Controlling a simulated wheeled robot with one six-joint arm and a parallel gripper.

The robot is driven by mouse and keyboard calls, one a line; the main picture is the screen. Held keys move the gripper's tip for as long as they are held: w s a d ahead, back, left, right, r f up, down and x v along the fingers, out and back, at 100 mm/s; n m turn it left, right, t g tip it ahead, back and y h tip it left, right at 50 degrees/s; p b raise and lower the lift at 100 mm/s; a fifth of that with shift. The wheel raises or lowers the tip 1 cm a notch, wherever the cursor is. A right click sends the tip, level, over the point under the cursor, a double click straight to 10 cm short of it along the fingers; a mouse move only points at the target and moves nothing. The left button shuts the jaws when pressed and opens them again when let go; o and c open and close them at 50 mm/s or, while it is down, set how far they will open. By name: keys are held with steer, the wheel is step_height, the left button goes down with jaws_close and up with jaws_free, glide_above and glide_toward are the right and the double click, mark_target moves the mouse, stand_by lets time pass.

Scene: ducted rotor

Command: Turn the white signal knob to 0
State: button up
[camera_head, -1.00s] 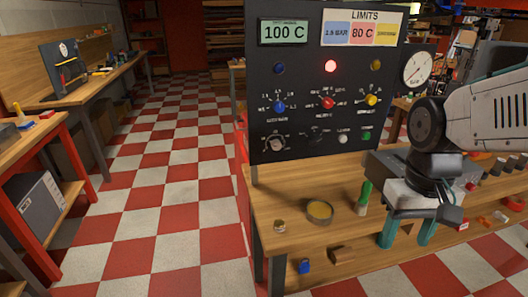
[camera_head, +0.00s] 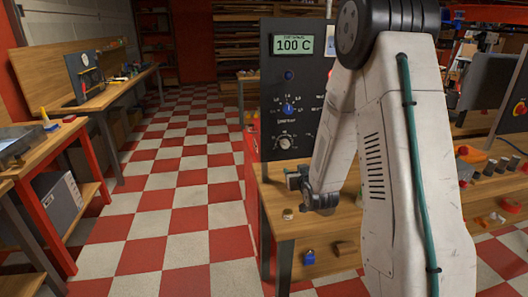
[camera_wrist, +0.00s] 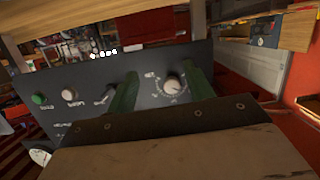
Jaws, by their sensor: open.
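The white signal knob (camera_head: 285,142) sits low on the left of the dark control panel (camera_head: 266,100), with a ring of marks around it. In the wrist view, which shows the panel upside down, the knob (camera_wrist: 172,84) lies between my two green fingers, nearer the one on the right. My gripper (camera_wrist: 162,86) is open, with a gap on both sides of the knob; I cannot tell how deep the fingers reach. In the head view my arm hides most of the gripper. The knob's exact setting is too small to read.
A blue knob (camera_head: 289,109) and a display reading 100 C (camera_head: 293,45) are above the white knob. A green button (camera_wrist: 39,99) and a white button (camera_wrist: 69,95) show in the wrist view. The wooden bench (camera_head: 285,222) lies below the panel. Checkered floor is clear at left.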

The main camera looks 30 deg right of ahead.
mark_target(285, 145)
steer(key=w+r+t, duration=0.1)
steer(key=w, duration=0.2)
steer(key=w+d+r+t, duration=0.1)
steer(key=w+r, duration=0.3)
steer(key=w, duration=0.1)
steer(key=shift+w+d+t+h, duration=0.2)
steer(key=shift+w+t+h, duration=0.1)
steer(key=shift+t, duration=0.1)
steer(key=shift+a, duration=0.1)
steer(key=c, duration=1)
